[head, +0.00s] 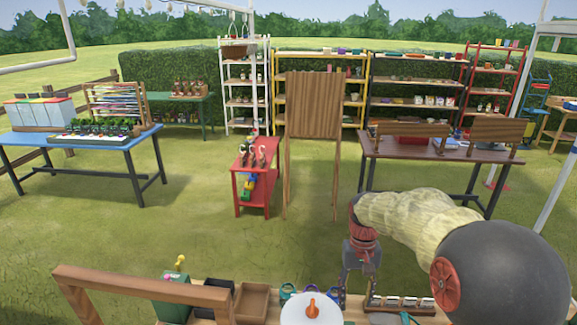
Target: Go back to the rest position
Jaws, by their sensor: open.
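My gripper (358,287) hangs at the lower middle of the head view, at the end of my sleeved arm, which comes in from the right. Its fingers point down and are apart, with nothing seen between them. It is over or just beyond the near bench (206,312), beside a white round lid (311,310) with an orange knob and a tray of small pots (402,304). Whether the fingertips touch anything on the bench cannot be told.
The near bench also holds a green box (174,300), a wooden tray (254,301) and a wooden frame (150,284). A red stand (252,190), a blue table (75,137) and a brown table (440,150) stand farther off. Open grass lies between.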

